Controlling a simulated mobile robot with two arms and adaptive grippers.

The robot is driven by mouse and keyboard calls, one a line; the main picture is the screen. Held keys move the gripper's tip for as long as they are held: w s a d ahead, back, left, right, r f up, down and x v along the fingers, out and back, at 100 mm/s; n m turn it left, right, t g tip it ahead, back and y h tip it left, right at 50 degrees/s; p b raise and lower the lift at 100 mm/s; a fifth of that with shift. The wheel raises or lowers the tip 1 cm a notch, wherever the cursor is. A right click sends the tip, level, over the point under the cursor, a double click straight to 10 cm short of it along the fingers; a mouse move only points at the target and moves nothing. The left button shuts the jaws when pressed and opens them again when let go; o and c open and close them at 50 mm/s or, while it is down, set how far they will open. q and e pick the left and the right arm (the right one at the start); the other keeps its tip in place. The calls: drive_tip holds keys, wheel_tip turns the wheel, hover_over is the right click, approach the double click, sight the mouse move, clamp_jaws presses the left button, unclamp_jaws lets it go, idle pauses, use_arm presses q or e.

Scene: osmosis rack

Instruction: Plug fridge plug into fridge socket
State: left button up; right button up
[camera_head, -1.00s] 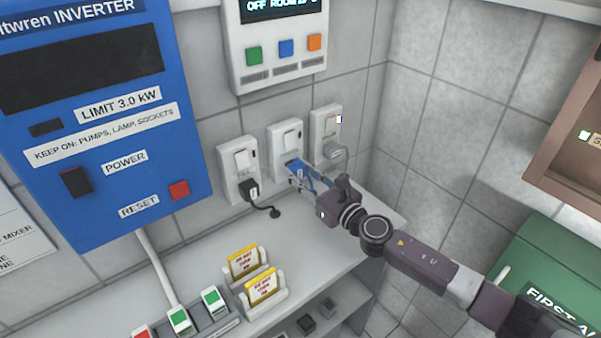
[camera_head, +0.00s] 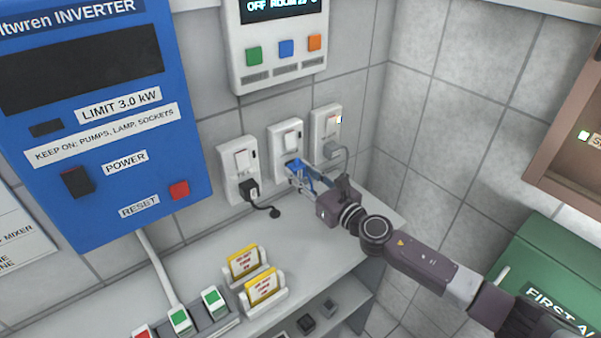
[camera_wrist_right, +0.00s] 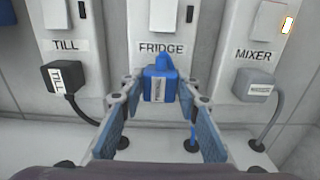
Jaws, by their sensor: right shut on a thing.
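The blue fridge plug (camera_head: 294,165) is at the lower face of the fridge socket (camera_head: 284,130), the middle of three white wall sockets. In the right wrist view the plug (camera_wrist_right: 159,86) sits centred under the FRIDGE label of the socket (camera_wrist_right: 160,20). My right gripper (camera_head: 299,174) is shut on the plug, its fingertips (camera_wrist_right: 160,90) on either side of it. A blue cord hangs below the plug. The contact between plug and socket is hidden, so I cannot tell how deep it sits. My left gripper is not in view.
A black plug (camera_head: 249,189) sits in the TILL socket on the left, a grey plug (camera_head: 335,151) in the MIXER socket on the right. The blue inverter (camera_head: 100,110) hangs at left. A shelf (camera_head: 310,255) with yellow cards (camera_head: 262,287) lies below.

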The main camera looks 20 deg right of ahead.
drive_tip(key=shift+w+a, duration=0.2)
drive_tip(key=shift+w, duration=0.3)
drive_tip(key=o, duration=1.2)
drive_tip(key=shift+c, duration=0.2)
drive_tip(key=shift+s+d+f, duration=0.1)
drive_tip(key=shift+s, duration=0.1)
drive_tip(key=v, duration=1.1)
drive_tip(key=shift+s, duration=0.3)
drive_tip(key=shift+d, duration=0.1)
